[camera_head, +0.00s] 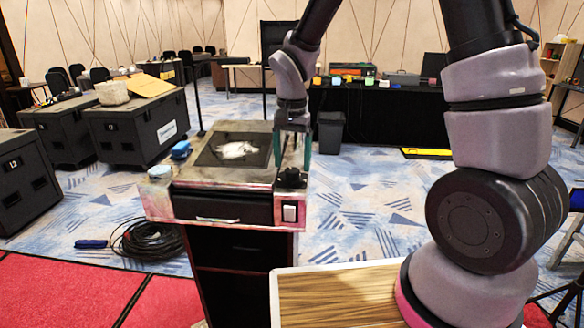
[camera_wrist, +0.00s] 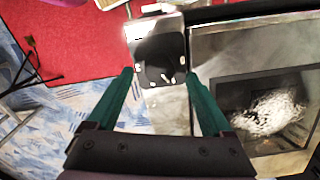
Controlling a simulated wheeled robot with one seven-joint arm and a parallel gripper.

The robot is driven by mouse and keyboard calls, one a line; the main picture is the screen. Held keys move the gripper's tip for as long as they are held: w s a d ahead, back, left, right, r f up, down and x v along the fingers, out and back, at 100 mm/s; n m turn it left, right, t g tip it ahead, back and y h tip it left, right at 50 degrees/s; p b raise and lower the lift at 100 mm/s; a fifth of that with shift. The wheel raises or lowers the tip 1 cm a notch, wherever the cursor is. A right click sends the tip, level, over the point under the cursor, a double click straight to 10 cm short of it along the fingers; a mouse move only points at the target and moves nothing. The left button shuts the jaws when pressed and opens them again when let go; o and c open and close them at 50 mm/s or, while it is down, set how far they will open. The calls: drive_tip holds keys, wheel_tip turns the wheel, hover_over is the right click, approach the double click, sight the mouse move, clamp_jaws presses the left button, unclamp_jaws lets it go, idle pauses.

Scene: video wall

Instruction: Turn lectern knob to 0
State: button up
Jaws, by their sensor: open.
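The lectern (camera_head: 225,208) stands in the middle of the head view, with a worn top and a dark inset panel. Its black knob (camera_head: 291,180) is at the right front corner of the top. In the wrist view, the dark round knob (camera_wrist: 160,58) sits on a pale metal plate with small light marks around it. I cannot read any numbers. My gripper (camera_head: 293,163) points down over the knob. In the wrist view, my gripper (camera_wrist: 158,73) has its green fingers spread on either side of the knob, with no clear contact visible.
A crumpled white thing (camera_head: 236,150) lies on the inset panel. A blue object (camera_head: 181,149) and a pale round object (camera_head: 159,172) sit along the lectern's left edge. A coiled black cable (camera_head: 148,240) lies on the floor.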

drive_tip(key=shift+f, duration=1.25)
clamp_jaws()
drive_tip(key=shift+n, duration=0.4)
drive_tip(key=n, duration=0.4)
drive_tip(key=shift+n, duration=0.4)
drive_tip(key=n, duration=0.6)
drive_tip(key=shift+n, duration=0.3)
